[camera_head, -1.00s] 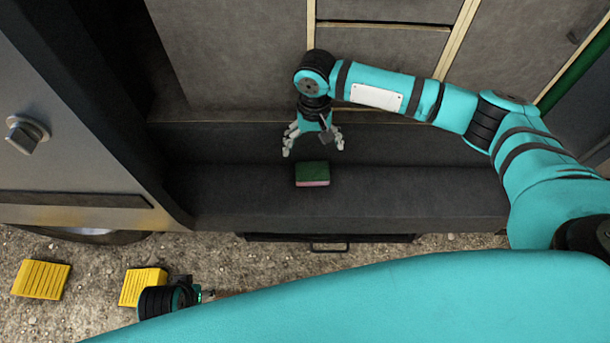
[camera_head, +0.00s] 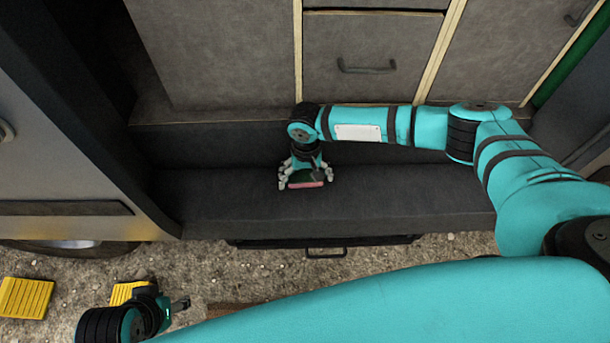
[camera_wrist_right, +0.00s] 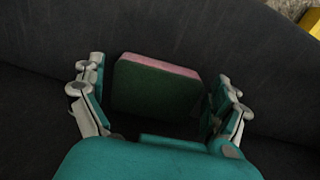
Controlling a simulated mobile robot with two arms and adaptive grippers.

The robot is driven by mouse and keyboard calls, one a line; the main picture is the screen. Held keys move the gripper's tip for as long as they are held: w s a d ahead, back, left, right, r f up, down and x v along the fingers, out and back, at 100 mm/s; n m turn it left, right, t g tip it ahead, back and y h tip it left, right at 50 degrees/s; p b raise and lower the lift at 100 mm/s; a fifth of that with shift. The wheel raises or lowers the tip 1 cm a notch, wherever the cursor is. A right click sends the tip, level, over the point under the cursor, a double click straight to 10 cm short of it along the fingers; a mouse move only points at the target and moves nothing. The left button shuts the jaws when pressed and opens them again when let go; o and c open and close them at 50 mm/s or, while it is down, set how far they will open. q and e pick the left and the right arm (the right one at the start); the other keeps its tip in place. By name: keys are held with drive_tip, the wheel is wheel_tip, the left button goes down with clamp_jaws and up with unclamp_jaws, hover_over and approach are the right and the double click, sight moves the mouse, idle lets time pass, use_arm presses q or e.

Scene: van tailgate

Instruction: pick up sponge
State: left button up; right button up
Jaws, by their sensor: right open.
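The sponge (camera_head: 307,183), green on top with a pink layer, lies on the dark tailgate ledge (camera_head: 420,200). My right gripper (camera_head: 306,181) is over it, with one finger on each side. In the right wrist view the sponge (camera_wrist_right: 155,85) lies between the open fingers of the right gripper (camera_wrist_right: 158,105), with gaps visible on both sides. My left gripper (camera_head: 182,304) is low at the left, over the gravel and away from the ledge; its fingers are too small to read.
Drawers (camera_head: 372,55) and grey cabinet panels stand behind the ledge. A dark handle (camera_head: 325,253) sits below the ledge's front edge. Yellow blocks (camera_head: 25,297) lie on the gravel at lower left. The ledge right of the sponge is clear.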

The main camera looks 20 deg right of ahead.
drive_tip(key=shift+f, duration=0.35)
drive_tip(key=shift+c, duration=0.3)
drive_tip(key=c, duration=0.5)
drive_tip(key=shift+o, duration=0.2)
drive_tip(key=shift+r, duration=0.15)
